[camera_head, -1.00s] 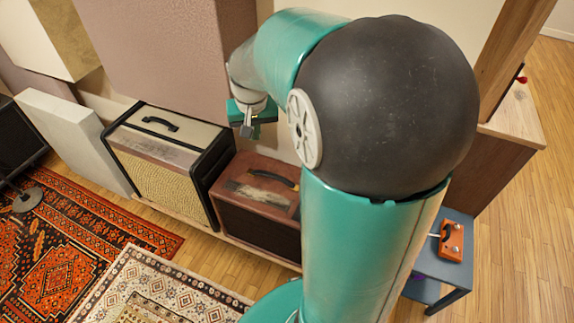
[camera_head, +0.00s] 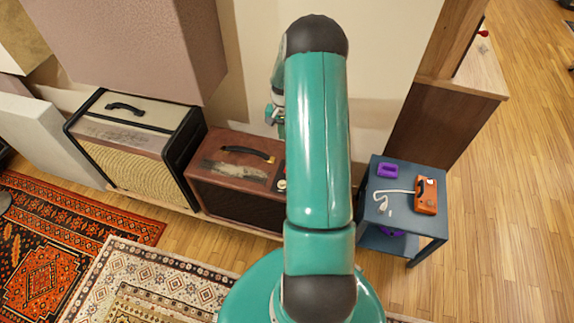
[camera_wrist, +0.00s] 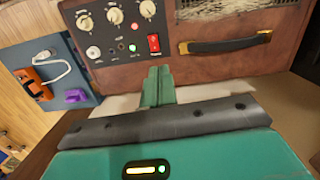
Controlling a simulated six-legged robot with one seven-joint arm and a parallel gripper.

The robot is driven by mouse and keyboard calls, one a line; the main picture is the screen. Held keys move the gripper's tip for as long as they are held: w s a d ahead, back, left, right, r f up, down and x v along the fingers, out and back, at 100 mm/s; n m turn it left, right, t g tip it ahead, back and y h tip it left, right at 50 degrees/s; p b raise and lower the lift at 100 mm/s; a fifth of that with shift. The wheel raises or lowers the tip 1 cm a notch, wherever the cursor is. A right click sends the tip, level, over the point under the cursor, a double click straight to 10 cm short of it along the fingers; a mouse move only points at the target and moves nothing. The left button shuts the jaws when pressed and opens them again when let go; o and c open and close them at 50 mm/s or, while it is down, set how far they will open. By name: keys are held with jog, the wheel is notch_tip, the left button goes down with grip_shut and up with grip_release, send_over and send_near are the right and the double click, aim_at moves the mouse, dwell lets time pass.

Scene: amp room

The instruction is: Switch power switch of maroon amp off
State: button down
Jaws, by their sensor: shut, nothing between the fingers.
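The maroon amp (camera_head: 226,195) stands against the wall, partly hidden behind my arm in the head view. In the wrist view its brown-red body (camera_wrist: 215,62) fills the upper right, with a dark control panel (camera_wrist: 105,48) of several cream knobs. The red power switch (camera_wrist: 154,43) sits at the panel's right end, beside a small lit green light (camera_wrist: 133,48). My gripper (camera_wrist: 158,70) is shut and empty, its teal fingertips appearing just below the switch; contact cannot be told. In the head view my gripper (camera_head: 272,116) is partly hidden above the amp's right end.
A black-and-cream amp (camera_head: 135,140) stands left of the maroon one. A blue side table (camera_head: 403,215) on the right holds an orange telephone (camera_head: 426,196) and a purple object (camera_head: 387,170). A wooden cabinet (camera_head: 435,125) stands behind it. Wall panels hang above the amps.

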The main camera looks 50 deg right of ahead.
jog(key=shift+m, duration=0.4)
jog(key=f, duration=0.1)
jog(key=s+d+f, duration=0.1)
jog(key=f, duration=0.1)
jog(key=shift+s+d+f, duration=0.15)
jog(key=shift+d+f, duration=0.15)
jog(key=shift+f, duration=0.1)
jog(key=f, duration=0.4)
jog(key=a+f, duration=0.1)
jog(key=f, duration=0.9)
jog(key=shift+s+a, duration=0.25)
jog(key=shift+s, duration=0.1)
jog(key=shift+r, duration=0.1)
jog(key=shift+s+a+f, duration=0.15)
jog(key=shift+a+f, duration=0.1)
jog(key=shift+f, duration=0.2)
jog(key=shift+d, duration=0.15)
